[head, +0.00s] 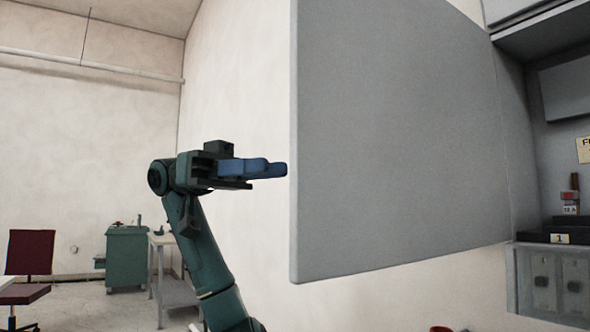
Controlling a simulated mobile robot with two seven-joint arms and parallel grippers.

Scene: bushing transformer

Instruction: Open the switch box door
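The switch box door (400,130) is a large flat grey panel in the middle of the head view. It stands swung out from the grey switch box (515,140) at the right, and part of the box's inside shows. My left gripper (284,169), with blue fingers, is just left of the door's free edge and points toward it. A small gap seems to show between the fingertips and the edge. The fingers overlap from this side, so their opening is unclear. My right gripper is out of view.
Inside the box are a red-and-black switch part (570,196) and a yellow label (584,150). A panel with switches (560,284) sits below. A green cabinet (127,258), a table (174,290) and a dark red chair (30,255) stand far left.

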